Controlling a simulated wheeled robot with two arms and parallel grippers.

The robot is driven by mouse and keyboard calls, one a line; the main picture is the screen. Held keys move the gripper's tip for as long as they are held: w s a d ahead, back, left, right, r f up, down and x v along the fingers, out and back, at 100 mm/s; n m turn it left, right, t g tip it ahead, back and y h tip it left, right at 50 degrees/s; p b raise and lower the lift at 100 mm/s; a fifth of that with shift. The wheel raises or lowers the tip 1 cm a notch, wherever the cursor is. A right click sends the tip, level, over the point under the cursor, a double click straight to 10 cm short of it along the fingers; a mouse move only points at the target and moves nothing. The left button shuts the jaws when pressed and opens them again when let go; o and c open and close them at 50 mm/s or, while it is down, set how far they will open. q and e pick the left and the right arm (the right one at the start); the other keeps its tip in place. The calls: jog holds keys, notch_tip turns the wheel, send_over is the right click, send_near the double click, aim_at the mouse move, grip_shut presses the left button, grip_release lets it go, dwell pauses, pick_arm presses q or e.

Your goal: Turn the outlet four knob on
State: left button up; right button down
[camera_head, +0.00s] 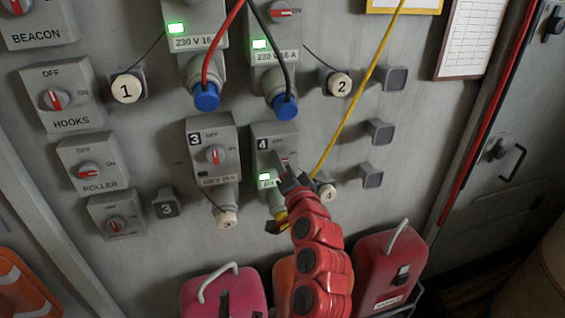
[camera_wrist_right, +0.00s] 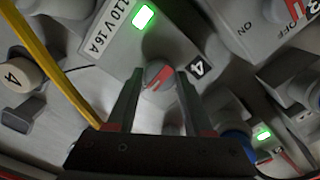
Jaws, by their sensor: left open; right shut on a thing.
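The outlet four box (camera_head: 263,143) is on the wall panel at the middle, marked 4. Its green lamp (camera_head: 265,180) is lit, also bright in the right wrist view (camera_wrist_right: 143,17). The grey knob with a red mark (camera_wrist_right: 158,76) sits between the fingers of my right gripper (camera_wrist_right: 157,85), which is shut on it. In the head view my right gripper (camera_head: 288,172) partly hides this knob; its visible red mark lies roughly sideways.
Outlet three (camera_head: 208,137), left of outlet four, has an upright red mark and an unlit lamp. A yellow cable (camera_head: 358,95) passes just right of my right gripper. Red and black cables hang above. The pink case (camera_head: 252,287) and red case (camera_head: 385,262) stand below.

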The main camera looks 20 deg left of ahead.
jog(key=shift+m, duration=0.3)
dwell(0.4)
jog(key=shift+c, duration=1.4)
grip_release()
